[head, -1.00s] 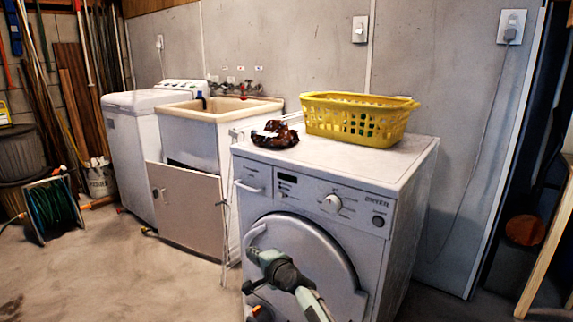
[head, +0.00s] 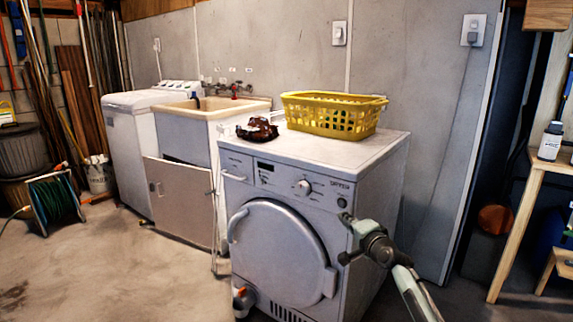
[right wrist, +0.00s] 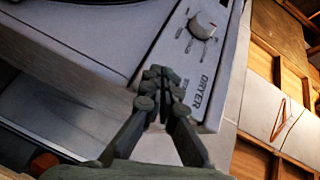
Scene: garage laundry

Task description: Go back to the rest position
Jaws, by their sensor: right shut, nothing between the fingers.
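My right gripper (head: 346,238) is in front of the right front edge of the white dryer (head: 275,250) in the head view. In the right wrist view its fingers (right wrist: 158,80) are shut with nothing between them, in front of the dryer's panel near the DRYER lettering. I cannot tell whether they touch the panel. The dryer's round door (head: 282,255) looks closed.
A yellow basket (head: 333,117) and a dark brown crumpled item (head: 258,130) sit on the dryer. A sink (head: 212,108) and a white washer (head: 130,130) stand to the left. A wooden bench (head: 515,235) with a bottle (head: 551,141) stands right. Floor at front left is clear.

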